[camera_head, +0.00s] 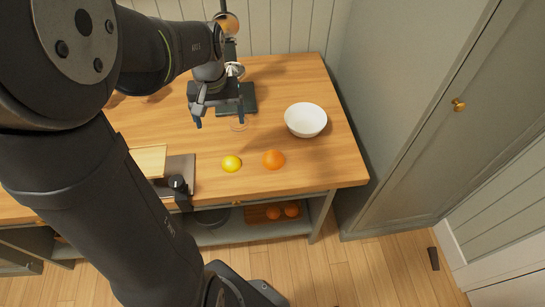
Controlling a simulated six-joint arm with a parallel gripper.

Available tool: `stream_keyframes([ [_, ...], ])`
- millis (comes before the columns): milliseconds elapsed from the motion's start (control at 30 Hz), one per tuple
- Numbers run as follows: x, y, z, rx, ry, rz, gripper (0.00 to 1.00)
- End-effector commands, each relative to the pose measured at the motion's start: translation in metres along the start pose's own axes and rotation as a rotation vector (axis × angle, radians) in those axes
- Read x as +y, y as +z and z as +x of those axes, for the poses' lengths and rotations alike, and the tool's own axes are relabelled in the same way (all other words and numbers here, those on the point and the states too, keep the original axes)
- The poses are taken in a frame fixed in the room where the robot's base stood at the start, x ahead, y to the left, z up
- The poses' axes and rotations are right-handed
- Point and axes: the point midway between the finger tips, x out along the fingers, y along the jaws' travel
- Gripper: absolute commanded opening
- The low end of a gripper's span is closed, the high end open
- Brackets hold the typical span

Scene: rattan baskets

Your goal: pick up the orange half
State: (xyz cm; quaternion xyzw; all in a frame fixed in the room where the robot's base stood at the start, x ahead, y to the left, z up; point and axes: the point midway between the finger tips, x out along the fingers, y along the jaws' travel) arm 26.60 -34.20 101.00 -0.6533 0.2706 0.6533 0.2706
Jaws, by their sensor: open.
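An orange piece (273,159), which looks like the orange half, lies on the wooden counter near its front edge. From this view I cannot tell whether it is a half or a whole fruit. A yellow citrus piece (231,163) lies just left of it, a small gap apart. My gripper (219,115) is open and empty, its two fingers spread, above the counter behind and to the left of the orange piece. It is apart from both fruits.
A white bowl (305,120) stands behind and right of the orange piece. A dark stand (248,98) with metal parts is behind my gripper. A clear glass seems to stand by the right finger. A board (150,161) lies at left. The counter's right front corner is clear.

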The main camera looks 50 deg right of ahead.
Motion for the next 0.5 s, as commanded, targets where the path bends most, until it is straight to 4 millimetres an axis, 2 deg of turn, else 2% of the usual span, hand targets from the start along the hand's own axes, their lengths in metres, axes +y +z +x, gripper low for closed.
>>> stream_keyframes([
  [133, 0.001, 0.001, 0.0, 0.003, 0.004, -0.025, 0.87],
  [233, 0.005, 0.004, 0.002, 0.012, 0.02, -0.121, 0.87],
  [367, 0.016, 0.009, 0.004, 0.028, 0.064, -0.361, 0.87],
  [500, 0.029, 0.016, 0.007, 0.036, 0.127, -0.674, 0.87],
])
